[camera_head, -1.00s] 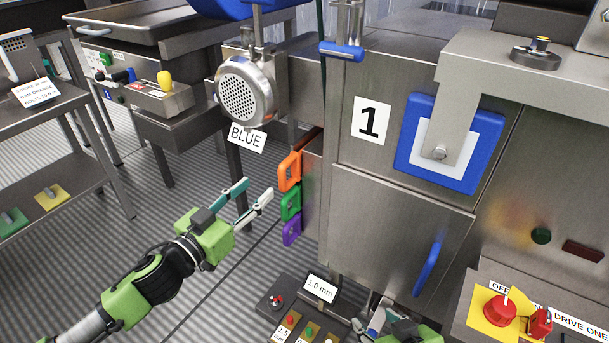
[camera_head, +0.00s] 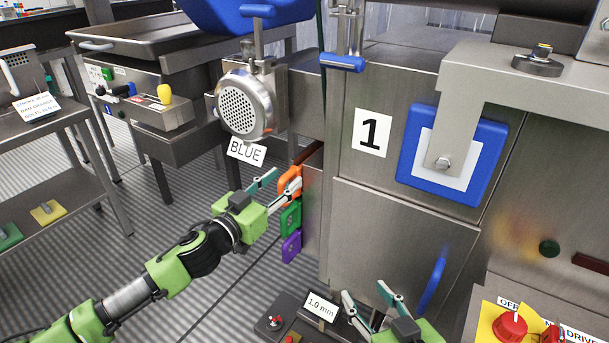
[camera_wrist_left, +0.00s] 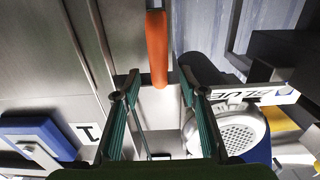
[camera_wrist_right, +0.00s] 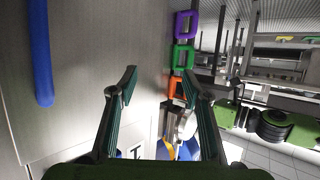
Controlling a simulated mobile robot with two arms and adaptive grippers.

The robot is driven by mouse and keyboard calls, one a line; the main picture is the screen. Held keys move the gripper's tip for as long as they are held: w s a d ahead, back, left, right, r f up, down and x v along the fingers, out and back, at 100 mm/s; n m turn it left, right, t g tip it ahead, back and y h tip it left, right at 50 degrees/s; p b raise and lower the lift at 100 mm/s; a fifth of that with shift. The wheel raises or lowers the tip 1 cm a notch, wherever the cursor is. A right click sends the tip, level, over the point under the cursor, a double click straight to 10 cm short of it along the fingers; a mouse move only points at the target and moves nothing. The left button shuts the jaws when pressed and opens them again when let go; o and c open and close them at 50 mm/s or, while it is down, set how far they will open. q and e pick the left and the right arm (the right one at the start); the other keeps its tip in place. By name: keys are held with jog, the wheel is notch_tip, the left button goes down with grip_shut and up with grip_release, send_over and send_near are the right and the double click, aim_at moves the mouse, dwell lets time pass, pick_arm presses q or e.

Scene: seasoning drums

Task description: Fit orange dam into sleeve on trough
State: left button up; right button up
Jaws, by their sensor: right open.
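The orange dam (camera_head: 283,184) is the top one of a stack of coloured handles on the side of machine 1. My left gripper (camera_head: 286,178) is open at the orange dam and partly covers it. In the left wrist view, the dam (camera_wrist_left: 157,48) shows as an upright bar between the open fingertips (camera_wrist_left: 160,75), with gaps on both sides. It also shows in the right wrist view (camera_wrist_right: 174,88). My right gripper (camera_head: 365,290) is open and empty, low in front of the machine. I cannot clearly make out the sleeve on the trough.
A green handle (camera_head: 290,219) and a purple handle (camera_head: 291,246) hang below the orange one. A round perforated motor cover (camera_head: 243,105) and a BLUE sign (camera_head: 246,151) are just above left. A control box with a 1.0 mm sign (camera_head: 321,307) stands low.

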pick_arm(q)
jog(key=b+x, duration=0.1)
jog(key=x, duration=0.2)
jog(key=shift+w+d, duration=0.2)
jog(key=shift+w, duration=0.1)
grip_shut()
jog(key=shift+r, duration=0.15)
pick_arm(e)
jog(key=r+t, duration=0.1)
jog(key=w+r+t, duration=0.1)
jog(key=r, duration=0.1)
jog(key=w+a+r+t, duration=0.1)
jog(key=r, duration=0.1)
jog(key=shift+a+r+y, duration=0.1)
jog(key=shift+r+y, duration=0.05)
jog(key=shift+y, duration=0.25)
jog(key=shift+s, duration=0.1)
